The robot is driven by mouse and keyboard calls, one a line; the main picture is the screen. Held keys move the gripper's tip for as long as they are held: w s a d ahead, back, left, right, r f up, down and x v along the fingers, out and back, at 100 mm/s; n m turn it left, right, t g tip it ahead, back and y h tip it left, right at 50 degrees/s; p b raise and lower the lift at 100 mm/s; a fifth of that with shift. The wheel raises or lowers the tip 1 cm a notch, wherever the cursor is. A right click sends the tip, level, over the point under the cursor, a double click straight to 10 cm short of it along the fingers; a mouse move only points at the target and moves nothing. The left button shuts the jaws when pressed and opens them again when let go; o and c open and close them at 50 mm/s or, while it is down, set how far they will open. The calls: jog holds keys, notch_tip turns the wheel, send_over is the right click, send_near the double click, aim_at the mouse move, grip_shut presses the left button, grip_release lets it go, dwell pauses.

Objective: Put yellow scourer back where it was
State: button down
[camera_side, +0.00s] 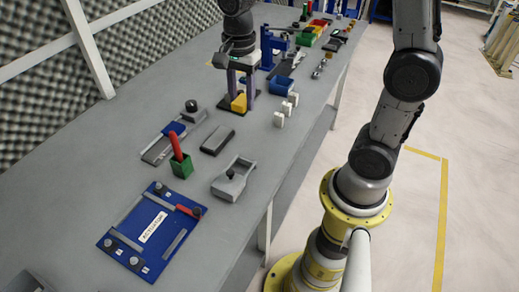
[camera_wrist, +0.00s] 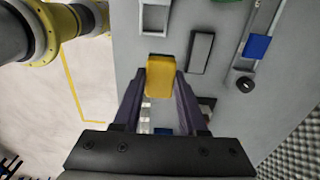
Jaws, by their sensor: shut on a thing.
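The yellow scourer (camera_side: 239,103) is a small yellow block between the fingers of my gripper (camera_side: 241,96). In the wrist view the scourer (camera_wrist: 160,75) sits between the two purple-grey fingertips, and my gripper (camera_wrist: 162,82) is shut on it. In the side view it is low over a dark patch on the grey bench (camera_side: 110,190). I cannot tell whether it touches the surface.
A dark flat block (camera_side: 217,140) lies in front of my gripper.

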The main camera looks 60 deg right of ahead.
jog(key=s+d+f, duration=0.2)
jog(key=s+f, duration=0.1)
jog(key=s, duration=1.2)
jog(key=w+f, duration=0.3)
jog(key=w, duration=0.1)
jog(key=w+d+f, duration=0.1)
jog(key=w+f, duration=0.3)
jog(key=w+d+f, duration=0.1)
jog(key=w+f, duration=0.2)
jog(key=w, duration=0.1)
jog(key=shift+w+d+f, duration=0.15)
jog(key=shift+d, duration=0.05)
jog(key=shift+w+f, duration=0.2)
jog(key=shift+f, duration=1.5)
jog(key=shift+f, duration=0.1)
jog(key=shift+c, duration=2.3)
grip_release()
